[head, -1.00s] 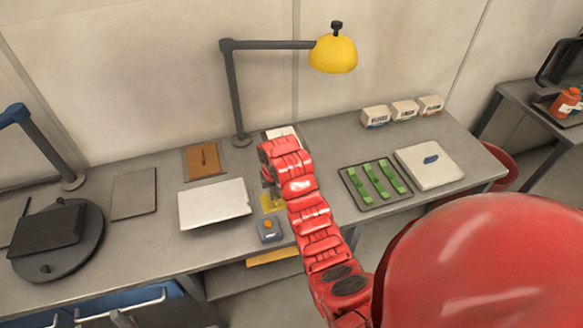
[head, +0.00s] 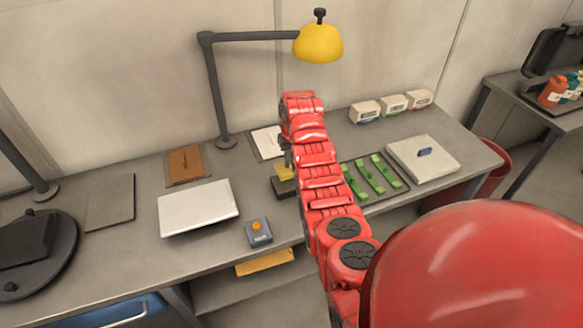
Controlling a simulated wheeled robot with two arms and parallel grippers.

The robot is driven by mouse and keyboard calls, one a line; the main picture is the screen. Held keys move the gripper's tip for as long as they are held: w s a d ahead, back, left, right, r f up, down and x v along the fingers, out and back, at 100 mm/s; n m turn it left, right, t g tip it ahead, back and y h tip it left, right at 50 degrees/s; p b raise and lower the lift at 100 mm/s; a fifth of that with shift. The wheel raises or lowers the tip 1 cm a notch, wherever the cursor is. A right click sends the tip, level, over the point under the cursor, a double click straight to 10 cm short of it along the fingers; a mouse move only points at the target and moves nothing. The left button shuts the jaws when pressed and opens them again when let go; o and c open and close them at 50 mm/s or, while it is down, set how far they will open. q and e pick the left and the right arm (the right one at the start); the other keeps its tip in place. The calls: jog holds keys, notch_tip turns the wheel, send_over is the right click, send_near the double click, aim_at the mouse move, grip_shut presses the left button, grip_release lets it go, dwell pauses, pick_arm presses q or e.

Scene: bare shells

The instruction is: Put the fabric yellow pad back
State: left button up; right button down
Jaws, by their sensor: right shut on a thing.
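A yellow block-like piece (head: 283,172), with a dark flat part directly under it, shows just left of my right arm; it looks like the yellow pad. My right gripper (head: 287,150) is over it, shut on it, with the fingertips mostly hidden by my red wrist. Whether the dark part belongs to the pad or is a separate thing beneath it, I cannot tell. The pad's right side is hidden behind my arm. My left gripper is not in view.
A white sheet on a dark mat (head: 266,142) lies behind the pad. A grey box with an orange button (head: 258,232) and a silver plate (head: 198,207) are to the left. A green-barred tray (head: 375,177) is right of my arm. The lamp (head: 222,100) stands behind.

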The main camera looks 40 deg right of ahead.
aim_at(291, 167)
jog(key=shift+w+d+f, duration=0.15)
jog(key=shift+w+d, duration=0.05)
jog(key=shift+d+f+p, duration=0.1)
jog(key=shift+p, duration=0.25)
notch_tip(291, 167, down, 3)
jog(key=shift+s+r+p, duration=0.1)
jog(key=shift+r+p, duration=0.05)
jog(key=shift+p, duration=0.8)
jog(key=shift+f, duration=0.35)
jog(key=shift+f, duration=0.2)
jog(key=c, duration=0.9)
grip_release()
jog(key=shift+c, duration=0.2)
jog(key=shift+r, duration=0.15)
